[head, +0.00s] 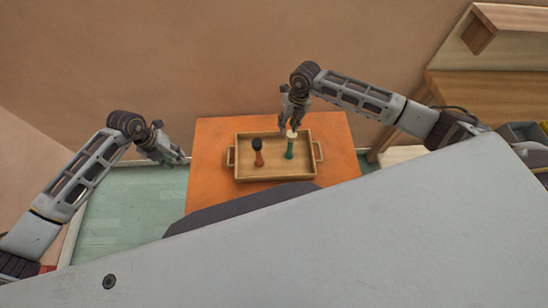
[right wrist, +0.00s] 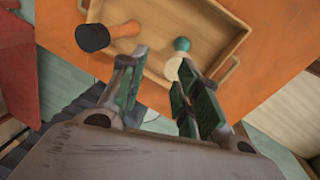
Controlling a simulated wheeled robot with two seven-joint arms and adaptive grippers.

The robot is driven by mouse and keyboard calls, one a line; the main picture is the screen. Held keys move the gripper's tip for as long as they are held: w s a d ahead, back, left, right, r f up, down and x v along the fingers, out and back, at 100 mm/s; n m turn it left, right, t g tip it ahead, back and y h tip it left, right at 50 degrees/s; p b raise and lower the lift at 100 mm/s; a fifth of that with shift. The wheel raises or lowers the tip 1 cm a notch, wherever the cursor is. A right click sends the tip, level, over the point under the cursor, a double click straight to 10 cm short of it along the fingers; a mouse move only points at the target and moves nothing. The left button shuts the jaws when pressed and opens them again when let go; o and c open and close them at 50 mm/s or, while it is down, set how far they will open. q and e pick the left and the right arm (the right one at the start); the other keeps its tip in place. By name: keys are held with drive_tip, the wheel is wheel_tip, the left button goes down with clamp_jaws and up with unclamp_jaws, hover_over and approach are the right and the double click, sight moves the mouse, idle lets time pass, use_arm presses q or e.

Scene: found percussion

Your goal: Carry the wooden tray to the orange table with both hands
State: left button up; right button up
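The wooden tray (head: 275,169) rests on the orange table (head: 338,140), with a loop handle at its left and right ends. In it lie a shaker-like thing with a black head and orange handle (head: 258,158) and one with a cream head and green handle (head: 290,150). My right gripper (head: 290,126) hangs over the tray's far right part. In the right wrist view its fingers (right wrist: 162,58) are apart, with the cream head (right wrist: 173,69) showing between the tips; contact cannot be told. My left gripper (head: 184,159) is off the table's left edge, apart from the tray; its opening is unclear.
A wooden bench with a shelf (head: 490,90) stands at the right by the wall. Pale green floor (head: 125,215) is free left of the table. The orange tabletop is bare around the tray. A large grey part of my own body covers the foreground.

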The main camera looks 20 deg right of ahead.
wheel_tip(320, 180, up, 10)
drive_tip(key=d, duration=0.2)
drive_tip(key=shift+r, duration=0.25)
drive_tip(key=shift+s+f, duration=0.1)
drive_tip(key=shift+s, duration=0.05)
idle(0.6)
